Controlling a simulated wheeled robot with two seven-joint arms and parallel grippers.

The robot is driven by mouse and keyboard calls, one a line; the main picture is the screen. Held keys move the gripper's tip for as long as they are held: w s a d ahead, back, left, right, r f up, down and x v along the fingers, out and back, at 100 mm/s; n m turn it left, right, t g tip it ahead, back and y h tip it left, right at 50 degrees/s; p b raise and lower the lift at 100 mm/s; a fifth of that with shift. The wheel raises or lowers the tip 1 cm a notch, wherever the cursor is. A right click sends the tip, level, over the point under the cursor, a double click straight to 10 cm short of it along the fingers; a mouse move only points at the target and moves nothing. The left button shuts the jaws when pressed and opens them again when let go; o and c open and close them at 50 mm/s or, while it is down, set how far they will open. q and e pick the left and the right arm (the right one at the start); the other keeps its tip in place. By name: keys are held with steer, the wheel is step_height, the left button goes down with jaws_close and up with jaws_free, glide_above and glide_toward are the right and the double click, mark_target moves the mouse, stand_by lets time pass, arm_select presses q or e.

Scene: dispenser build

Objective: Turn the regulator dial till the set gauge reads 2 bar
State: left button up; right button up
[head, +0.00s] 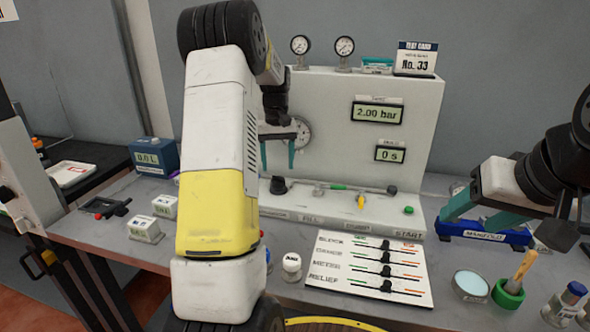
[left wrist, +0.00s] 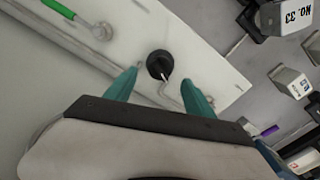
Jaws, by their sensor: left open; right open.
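A digital gauge (head: 377,113) on the white panel reads 2.00 bar; its small label is not legible. A black knob (head: 278,185) stands below the fingers. My right gripper (head: 510,208) is open at the right.
Two small gauges (head: 344,46) and a test card (head: 415,60) top the panel. Another display (head: 389,154) reads 0 s. A slider board (head: 368,272) lies in front. A blue manifold tray (head: 482,234) sits below my right gripper. Bottles and a green cup (head: 508,294) crowd the right.

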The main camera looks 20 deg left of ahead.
mark_target(279, 177)
arm_select(q)
steer(key=shift+r, duration=1.4)
steer(key=shift+s+d+r, duration=0.1)
steer(key=shift+d+r, duration=0.05)
steer(key=shift+r, duration=0.05)
steer(key=s+d+r+m+t, duration=0.3)
steer(key=s+d+r, duration=0.65)
steer(key=s, duration=0.35)
steer(key=s+d+m+t+h, duration=0.1)
steer(key=s+d, duration=0.2)
steer(key=s, duration=0.5)
steer(key=s+d+m+t+h, duration=0.1)
steer(key=s+d+t, duration=0.1)
steer(key=s, duration=0.7)
steer(key=shift+d+f+m, duration=0.25)
steer(key=shift+d+m, duration=0.15)
steer(key=shift+d, duration=0.2)
